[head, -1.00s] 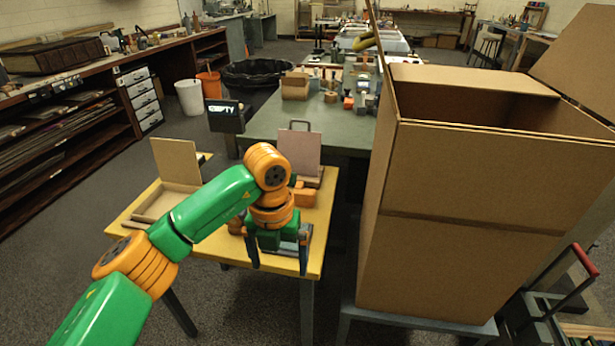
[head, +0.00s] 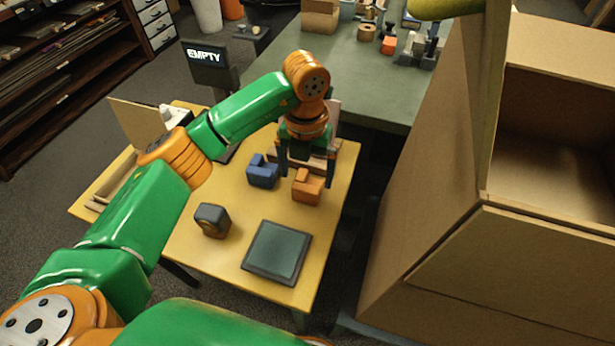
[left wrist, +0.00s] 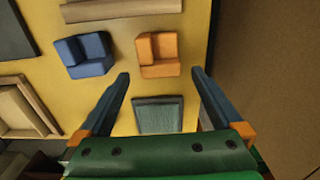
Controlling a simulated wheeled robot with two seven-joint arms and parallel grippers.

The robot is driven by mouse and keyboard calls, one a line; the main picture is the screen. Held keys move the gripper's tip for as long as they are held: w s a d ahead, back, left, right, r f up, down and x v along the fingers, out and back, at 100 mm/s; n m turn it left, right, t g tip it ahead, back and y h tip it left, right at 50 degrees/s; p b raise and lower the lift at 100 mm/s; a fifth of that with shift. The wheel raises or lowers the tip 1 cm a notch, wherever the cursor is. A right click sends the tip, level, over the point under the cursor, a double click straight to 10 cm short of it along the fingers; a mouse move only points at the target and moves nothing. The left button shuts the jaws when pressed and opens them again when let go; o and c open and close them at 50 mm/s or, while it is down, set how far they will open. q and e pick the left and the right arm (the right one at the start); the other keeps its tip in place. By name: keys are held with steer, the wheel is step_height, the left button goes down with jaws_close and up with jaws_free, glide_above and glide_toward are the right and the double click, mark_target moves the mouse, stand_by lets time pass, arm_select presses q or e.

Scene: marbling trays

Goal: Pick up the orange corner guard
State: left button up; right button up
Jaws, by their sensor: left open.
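The orange corner guard (head: 307,187), a small notched block, lies on the yellow table (head: 215,262). It also shows in the left wrist view (left wrist: 157,57), just beyond and between the fingertips. My left gripper (head: 307,176) is open and empty, pointing down over the guard with one finger on each side. In the left wrist view, the gripper (left wrist: 161,73) has wide gaps on both sides of the guard. I cannot tell how high the tips are above the table. My right gripper is not in view.
A similar blue guard (head: 262,171) lies left of the orange one, near the left finger. A dark grey block (head: 212,220) and a grey-green flat pad (head: 277,252) lie nearer me. A large cardboard box (head: 430,220) stands right of the table.

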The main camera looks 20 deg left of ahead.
mark_target(306, 187)
arm_select(q)
steer(key=f, duration=0.4)
steer(key=shift+s+f+p, duration=0.3)
steer(key=shift+s+f, duration=0.05)
steer(key=shift+s, duration=0.05)
steer(key=shift+w+f, duration=0.1)
steer(key=shift+f, duration=0.2)
steer(key=c, duration=1.3)
steer(key=shift+o, duration=0.2)
steer(key=shift+r, duration=0.6)
steer(key=shift+r+b, duration=0.4)
steer(key=shift+r, duration=0.55)
steer(key=w+a+r+p, duration=0.3)
steer(key=w+a+r, duration=0.4)
steer(key=a+r, duration=0.3)
steer(key=shift+a, duration=1)
